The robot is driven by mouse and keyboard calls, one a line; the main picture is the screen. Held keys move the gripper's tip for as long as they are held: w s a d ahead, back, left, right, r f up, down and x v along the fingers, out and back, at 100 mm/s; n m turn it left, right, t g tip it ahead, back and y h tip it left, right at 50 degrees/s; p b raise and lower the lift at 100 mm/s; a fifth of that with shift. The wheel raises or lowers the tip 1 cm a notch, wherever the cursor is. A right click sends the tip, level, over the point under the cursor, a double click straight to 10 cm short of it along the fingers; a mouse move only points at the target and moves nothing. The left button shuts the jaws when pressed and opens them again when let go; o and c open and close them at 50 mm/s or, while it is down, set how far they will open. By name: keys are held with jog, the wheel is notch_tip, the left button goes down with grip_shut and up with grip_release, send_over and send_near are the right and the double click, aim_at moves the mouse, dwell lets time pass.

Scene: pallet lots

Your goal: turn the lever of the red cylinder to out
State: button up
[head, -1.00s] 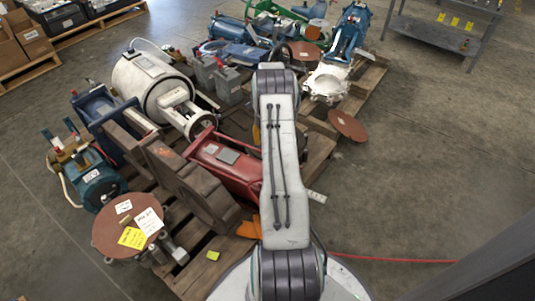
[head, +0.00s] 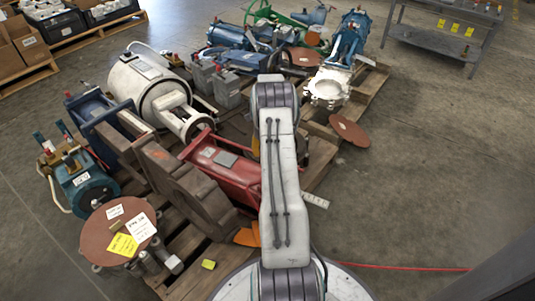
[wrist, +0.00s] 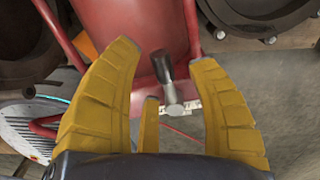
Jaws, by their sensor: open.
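The red cylinder (head: 225,165) lies on a wooden pallet in the head view, partly covered by my arm. In the wrist view its red body (wrist: 140,25) fills the upper middle. A lever (wrist: 163,70) with a dark handle and a grey metal hub shows there in front of the red body, with the handle pointing up in the picture. My gripper (wrist: 166,58) has yellow fingers spread apart, and the lever appears between them. Whether any finger touches it I cannot tell. In the head view my gripper is mostly hidden behind my arm.
A brown flanged part (head: 190,190) lies left of the red cylinder, and a white tank (head: 140,85) stands behind it. A brown disc with labels (head: 117,225) is at the front left. A loose disc (head: 349,130) lies at the pallet's right. The floor on the right is clear.

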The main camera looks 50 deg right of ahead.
jog(key=shift+c, duration=0.5)
grip_shut()
